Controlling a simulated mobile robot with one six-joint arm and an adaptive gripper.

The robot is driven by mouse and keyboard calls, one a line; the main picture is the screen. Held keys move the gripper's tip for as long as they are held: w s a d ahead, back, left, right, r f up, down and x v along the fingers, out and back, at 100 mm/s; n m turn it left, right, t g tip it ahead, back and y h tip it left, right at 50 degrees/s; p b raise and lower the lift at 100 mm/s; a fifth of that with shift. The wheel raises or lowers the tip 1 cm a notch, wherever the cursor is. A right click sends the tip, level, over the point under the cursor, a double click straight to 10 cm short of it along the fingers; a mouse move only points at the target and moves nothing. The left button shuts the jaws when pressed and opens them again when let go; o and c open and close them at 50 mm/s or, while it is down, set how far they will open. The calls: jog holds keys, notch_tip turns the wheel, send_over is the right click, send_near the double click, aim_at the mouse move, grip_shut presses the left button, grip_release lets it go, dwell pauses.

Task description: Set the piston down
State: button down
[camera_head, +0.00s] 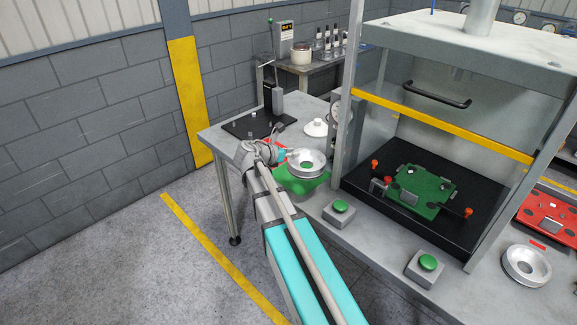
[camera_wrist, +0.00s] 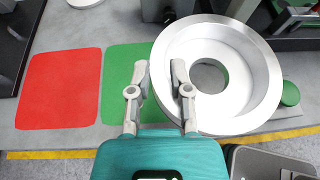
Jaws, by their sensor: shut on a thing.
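The piston (camera_head: 307,162) is a silver, round, cup-like part with a hole in its middle. My gripper (camera_head: 287,155) is shut on its rim at the left side and holds it over the green mark (camera_head: 303,185) on the bench. In the wrist view the piston (camera_wrist: 245,75) fills the upper right, with its near-left wall between the fingers of my gripper (camera_wrist: 160,72). The green mark (camera_wrist: 120,85) shows left of and behind the fingers. I cannot tell whether the piston's underside touches the bench.
A red mark (camera_wrist: 62,88) lies left of the green one. A press with a green fixture (camera_head: 425,188) stands to the right. Green buttons (camera_head: 341,206) sit along the bench front. Another silver ring part (camera_head: 527,265) and a red fixture (camera_head: 553,215) lie far right.

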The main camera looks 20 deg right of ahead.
jog(key=w+f+b, duration=0.2)
jog(key=w+d+f+b, duration=0.1)
jog(key=w+f, duration=0.1)
jog(key=w, duration=0.1)
jog(key=w+d+f+b, duration=0.1)
jog(key=w+f+b, duration=0.1)
jog(key=shift+w+d+b, duration=0.1)
jog(key=shift+w+b, duration=0.2)
jog(key=shift+w, duration=0.05)
jog(key=shift+w+d+f+b, duration=0.2)
jog(key=shift+w+f+b, duration=0.3)
jog(key=shift+f+b, duration=0.1)
jog(key=shift+f, duration=0.1)
jog(key=shift+w+d+f+b, duration=0.1)
jog(key=shift+w+f+b, duration=0.3)
jog(key=shift+f+b, duration=1.5)
jog(key=shift+b, duration=0.05)
jog(key=c, duration=0.6)
grip_release()
jog(key=shift+o, duration=0.2)
